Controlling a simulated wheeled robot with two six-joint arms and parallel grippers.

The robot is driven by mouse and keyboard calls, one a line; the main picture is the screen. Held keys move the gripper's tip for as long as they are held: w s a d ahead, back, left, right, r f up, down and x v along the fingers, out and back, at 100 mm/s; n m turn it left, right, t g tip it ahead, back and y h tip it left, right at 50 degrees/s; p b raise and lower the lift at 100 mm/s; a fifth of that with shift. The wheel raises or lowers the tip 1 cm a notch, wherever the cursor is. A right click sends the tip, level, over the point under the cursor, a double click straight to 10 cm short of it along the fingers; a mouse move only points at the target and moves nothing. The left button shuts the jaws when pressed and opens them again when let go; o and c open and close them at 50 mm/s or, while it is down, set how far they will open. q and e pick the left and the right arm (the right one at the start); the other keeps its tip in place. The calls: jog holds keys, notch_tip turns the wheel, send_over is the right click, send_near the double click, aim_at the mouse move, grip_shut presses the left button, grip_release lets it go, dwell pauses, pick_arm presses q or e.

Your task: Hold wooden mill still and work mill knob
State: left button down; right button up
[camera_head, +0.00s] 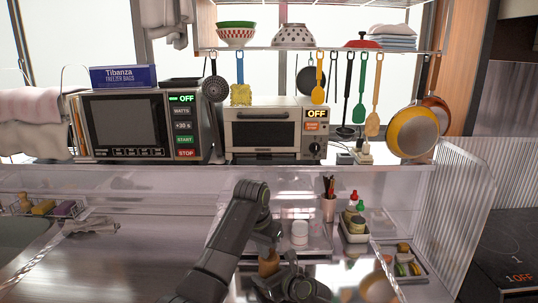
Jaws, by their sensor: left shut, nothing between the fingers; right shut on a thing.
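The wooden mill (268,263) is a small brown piece low in the middle of the head view, mostly hidden by my grippers. I cannot make out its knob. My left gripper (267,248) comes down from above at the top of the mill and is shut with nothing between its fingers. Whether it touches the knob is not clear. My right gripper (284,283) is lower, beside the mill, and is shut on it. The mill's lower part is hidden behind this gripper.
A white jar (299,232) stands behind and right of the grippers. A pink cup with utensils (328,208) and a caddy of bottles (355,233) are farther right. A tray of small items (405,264) lies at right. A microwave (130,125) and toaster oven (270,130) stand on the shelf above.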

pick_arm(q)
jog(key=shift+w+a, duration=0.4)
jog(key=shift+a, duration=0.1)
jog(key=shift+w+a, duration=0.1)
dwell(0.3)
jog(key=shift+a, duration=0.1)
jog(key=shift+s+a, duration=0.15)
jog(key=shift+s, duration=0.1)
jog(key=shift+w+d+v, duration=0.1)
jog(key=shift+w+v, duration=0.1)
jog(key=shift+v, duration=0.75)
jog(key=shift+w+d+v, duration=0.15)
jog(key=shift+w+v, duration=0.05)
jog(key=shift+v, duration=0.8)
jog(key=shift+w+d+v, duration=0.1)
jog(key=shift+w+v, duration=0.1)
jog(key=shift+v, duration=0.75)
jog(key=shift+r, duration=0.2)
notch_tip(320, 180, down, 6)
jog(key=m+h, duration=0.3)
jog(key=m, duration=0.3)
jog(key=shift+a+f+h, duration=0.15)
jog(key=shift+a+h, duration=0.05)
jog(key=shift+h, duration=0.1)
